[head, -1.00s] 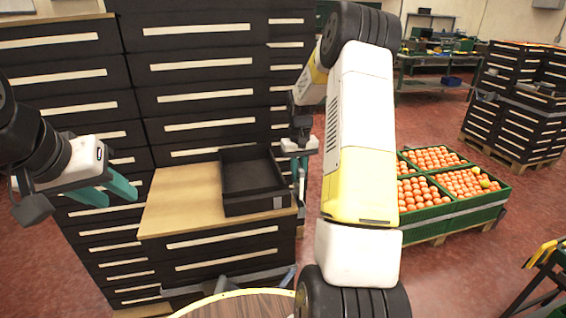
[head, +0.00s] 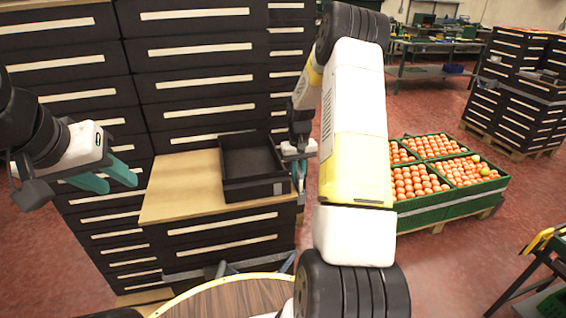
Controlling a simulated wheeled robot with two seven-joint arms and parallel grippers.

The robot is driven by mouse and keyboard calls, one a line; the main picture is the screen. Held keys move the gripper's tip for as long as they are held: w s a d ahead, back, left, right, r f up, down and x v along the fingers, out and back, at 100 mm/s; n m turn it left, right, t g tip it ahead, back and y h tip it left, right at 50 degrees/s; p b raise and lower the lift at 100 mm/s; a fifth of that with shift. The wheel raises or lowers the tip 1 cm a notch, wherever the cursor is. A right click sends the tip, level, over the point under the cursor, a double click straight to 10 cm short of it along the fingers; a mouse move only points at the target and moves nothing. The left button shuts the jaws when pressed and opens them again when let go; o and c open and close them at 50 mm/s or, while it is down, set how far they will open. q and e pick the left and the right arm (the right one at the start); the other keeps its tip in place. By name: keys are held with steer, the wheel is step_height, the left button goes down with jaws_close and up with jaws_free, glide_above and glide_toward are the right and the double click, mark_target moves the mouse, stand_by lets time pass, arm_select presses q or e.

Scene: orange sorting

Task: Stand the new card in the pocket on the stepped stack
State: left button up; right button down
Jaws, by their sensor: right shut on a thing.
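The stepped stack of black crates with pale label strips stands in front of me. Its low step has a light wooden top (head: 180,185), and a black open tray (head: 232,187) sits there. A small pale grey patch, perhaps the pocket (head: 280,188), shows at the right end of the tray's front. My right gripper (head: 299,178) points down beside the tray's right side. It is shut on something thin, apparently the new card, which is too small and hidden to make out. My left gripper (head: 112,180) is open and empty, left of the wooden top.
A round wooden table top (head: 225,300) is at the bottom. Green crates of oranges (head: 440,213) stand on a pallet to the right. More black crates (head: 515,95) are at the far right. My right arm covers the middle. Red floor is open between them.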

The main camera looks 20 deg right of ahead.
steer(key=shift+f, duration=0.1)
steer(key=c, duration=1.3)
jaws_free()
steer(key=shift+r, duration=3.9)
